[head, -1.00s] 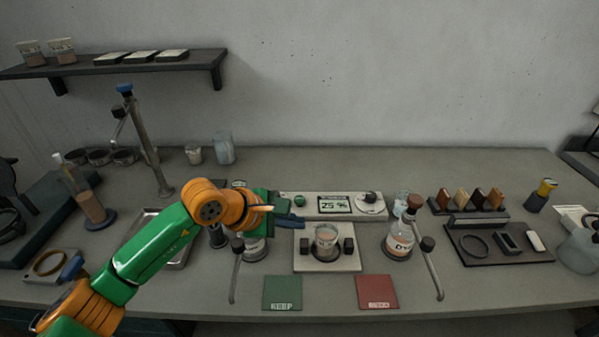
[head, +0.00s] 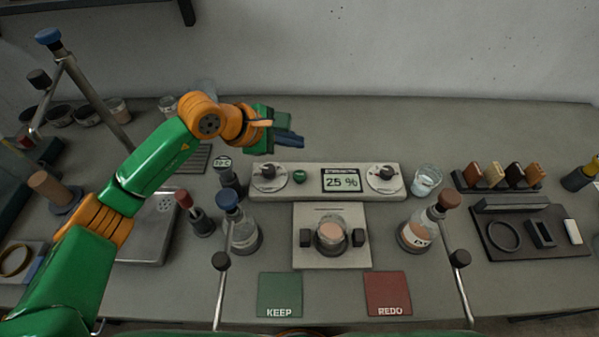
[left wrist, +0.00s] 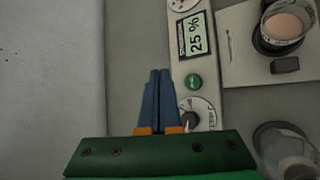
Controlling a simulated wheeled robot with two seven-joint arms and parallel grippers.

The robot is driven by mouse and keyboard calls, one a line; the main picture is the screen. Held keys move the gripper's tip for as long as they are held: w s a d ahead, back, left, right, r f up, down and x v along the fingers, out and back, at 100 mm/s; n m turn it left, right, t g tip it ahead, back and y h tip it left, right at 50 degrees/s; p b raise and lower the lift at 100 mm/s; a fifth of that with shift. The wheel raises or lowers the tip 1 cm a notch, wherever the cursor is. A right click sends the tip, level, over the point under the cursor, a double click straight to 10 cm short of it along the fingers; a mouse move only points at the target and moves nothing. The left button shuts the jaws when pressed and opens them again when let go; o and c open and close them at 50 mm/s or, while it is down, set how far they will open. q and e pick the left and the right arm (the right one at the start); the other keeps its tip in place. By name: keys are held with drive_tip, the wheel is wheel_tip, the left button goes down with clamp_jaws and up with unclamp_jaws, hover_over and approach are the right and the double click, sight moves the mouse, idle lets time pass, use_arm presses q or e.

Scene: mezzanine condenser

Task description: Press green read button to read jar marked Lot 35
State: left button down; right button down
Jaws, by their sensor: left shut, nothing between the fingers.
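The green read button (head: 300,176) sits on the white console (head: 320,193), between a left dial and a display (head: 341,181) showing 25 %. A jar with pinkish contents (head: 330,232) stands between dark clamps on the pale plate (head: 331,259) in front; I cannot read a lot mark on it. My left gripper (head: 291,138) is shut and empty, above and behind the console near the button. In the left wrist view its blue fingertips (left wrist: 160,72) lie together beside the green button (left wrist: 193,81), apart from it in the picture. My right gripper is not in view.
A blue-stoppered flask (head: 243,235) and a brown-stoppered flask (head: 417,235) flank the plate. A green KEEP mat (head: 280,292) and a red REDO mat (head: 387,291) lie in front. A glass beaker (head: 426,182) stands at the console's right end.

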sight(301, 172)
use_arm(q)
wheel_tip(301, 172, down, 9)
drive_tip(key=b, duration=0.6)
drive_tip(key=shift+w+r, duration=0.1)
drive_tip(key=shift+r, duration=0.15)
idle(1.4)
drive_tip(key=shift+f+b, duration=0.4)
drive_tip(key=shift+b, duration=0.25)
drive_tip(key=shift+f+b, duration=0.7)
drive_tip(key=shift+b, duration=0.05)
idle(0.5)
drive_tip(key=shift+r, duration=0.15)
drive_tip(key=shift+r+p, duration=0.6)
drive_tip(key=shift+r, duration=0.35)
